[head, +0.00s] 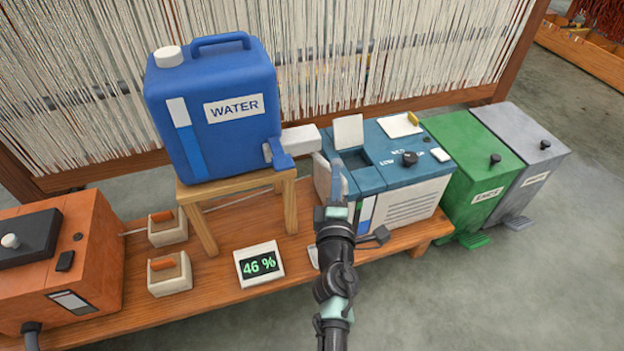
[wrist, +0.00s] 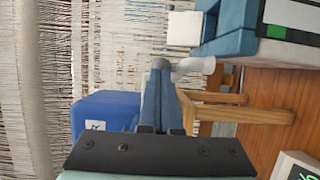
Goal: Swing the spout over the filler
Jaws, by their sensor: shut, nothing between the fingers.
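The blue water canister (head: 225,120) stands on a small wooden stand. Its white spout (head: 300,139) reaches right from the blue tap (head: 278,154) and ends near the left edge of the teal machine (head: 372,178). A white flap (head: 348,132) stands raised on the machine's top, near its left end; the filler opening is not clear to see. My gripper (head: 337,172) is shut and empty, in front of the machine's left part, close to the spout's end. In the wrist view, the fingertips (wrist: 160,65) overlap the white spout (wrist: 196,66); I cannot tell whether they touch it.
A 46 % display (head: 259,263) and two small boxes with orange switches (head: 168,227) are on the wooden bench. An orange machine (head: 60,262) stands at left. Green (head: 475,165) and grey (head: 525,150) bins stand at right. Strung threads hang behind. Open floor lies at front right.

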